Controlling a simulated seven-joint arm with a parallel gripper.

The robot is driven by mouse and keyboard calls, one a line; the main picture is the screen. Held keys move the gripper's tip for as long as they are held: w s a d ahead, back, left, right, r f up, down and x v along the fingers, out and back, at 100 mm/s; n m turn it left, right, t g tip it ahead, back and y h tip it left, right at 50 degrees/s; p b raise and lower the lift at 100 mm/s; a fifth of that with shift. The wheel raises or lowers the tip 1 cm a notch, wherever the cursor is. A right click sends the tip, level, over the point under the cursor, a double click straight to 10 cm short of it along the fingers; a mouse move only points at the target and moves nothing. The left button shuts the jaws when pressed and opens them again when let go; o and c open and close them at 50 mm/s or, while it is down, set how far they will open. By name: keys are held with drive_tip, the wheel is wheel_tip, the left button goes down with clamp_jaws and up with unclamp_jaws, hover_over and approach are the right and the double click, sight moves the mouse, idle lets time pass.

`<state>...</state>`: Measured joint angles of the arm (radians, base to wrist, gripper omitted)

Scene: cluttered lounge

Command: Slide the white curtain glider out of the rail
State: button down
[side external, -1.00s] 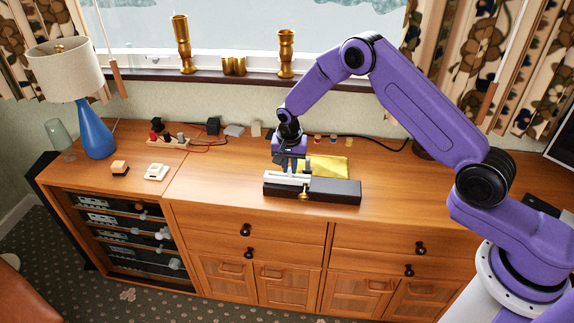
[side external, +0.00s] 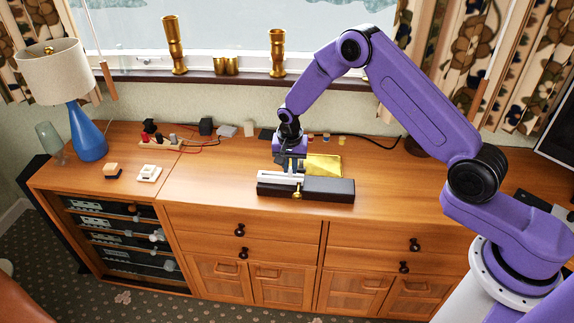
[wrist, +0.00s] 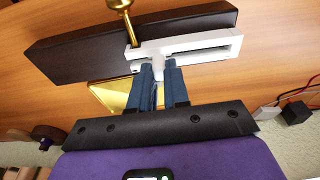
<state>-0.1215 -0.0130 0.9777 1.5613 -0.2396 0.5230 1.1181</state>
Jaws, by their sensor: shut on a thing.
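My gripper (wrist: 161,84) is shut on that stem; in the side view my gripper (side external: 292,166) points down at the rail. The glider is close to the brass pin (wrist: 121,8) at the rail's left part in the wrist view. The fingers hide part of the glider.
A yellow pouch-like thing (side external: 325,164) lies right behind the block. A power strip with cables (side external: 165,143), small boxes (side external: 206,126) and a blue lamp (side external: 88,135) stand to the left.

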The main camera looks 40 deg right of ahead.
drive_tip(key=shift+s+d, duration=1)
drive_tip(key=shift+s, duration=0.15)
drive_tip(key=shift+f, duration=0.1)
drive_tip(key=shift+s, duration=0.1)
drive_tip(key=shift+s+d, duration=1.3)
drive_tip(key=shift+d, duration=0.15)
wheel_tip(320, 180, up, 6)
idle(1.2)
